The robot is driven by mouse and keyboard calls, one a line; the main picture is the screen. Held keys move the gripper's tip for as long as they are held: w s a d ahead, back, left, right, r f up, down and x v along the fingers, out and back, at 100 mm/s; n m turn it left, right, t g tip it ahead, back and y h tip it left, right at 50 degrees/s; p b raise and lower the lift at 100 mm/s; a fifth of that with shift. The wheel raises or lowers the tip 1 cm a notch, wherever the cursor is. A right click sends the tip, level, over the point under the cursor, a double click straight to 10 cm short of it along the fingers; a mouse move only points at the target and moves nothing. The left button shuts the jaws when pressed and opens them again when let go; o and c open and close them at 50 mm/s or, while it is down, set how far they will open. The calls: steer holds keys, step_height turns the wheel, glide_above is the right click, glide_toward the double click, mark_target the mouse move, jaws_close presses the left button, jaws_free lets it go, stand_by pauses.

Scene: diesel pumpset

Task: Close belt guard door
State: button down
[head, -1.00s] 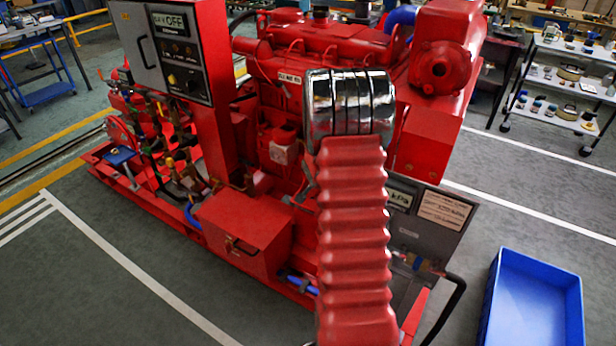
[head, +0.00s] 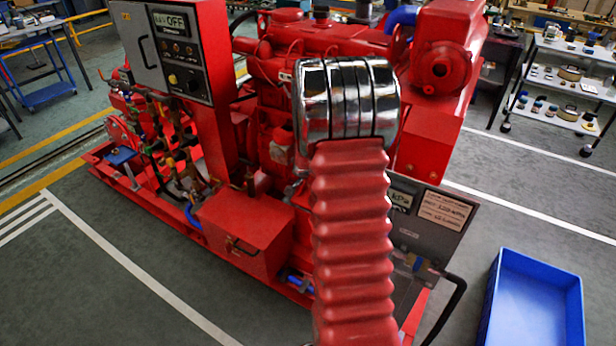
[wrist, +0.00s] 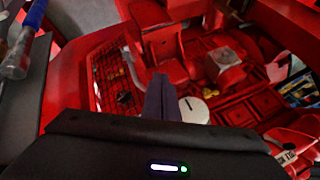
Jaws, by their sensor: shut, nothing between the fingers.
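In the wrist view my gripper (wrist: 162,96) has its dark fingers together, with nothing seen between them. Just left of the fingers is a red frame with a dark mesh panel (wrist: 112,75), which looks like the belt guard door; I cannot tell how far it stands open. Whether the fingers touch it is unclear. A pale round disc (wrist: 194,110) shows just right of the fingertips. In the head view my arm covers the gripper and the guard area of the red pumpset (head: 320,40).
A grey control cabinet (head: 165,50) stands at the left and a red box (head: 245,228) in front. A grey gauge panel (head: 430,225) is right of my arm. A blue bin (head: 535,300) lies at lower right. A trolley (head: 565,90) stands at far right.

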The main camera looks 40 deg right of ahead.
steer(key=shift+w+a+r, duration=0.1)
steer(key=shift+a+r, duration=0.5)
steer(key=shift+r, duration=0.2)
steer(key=shift+a+r, duration=0.6)
steer(key=shift+r, duration=0.15)
steer(key=shift+r, duration=0.1)
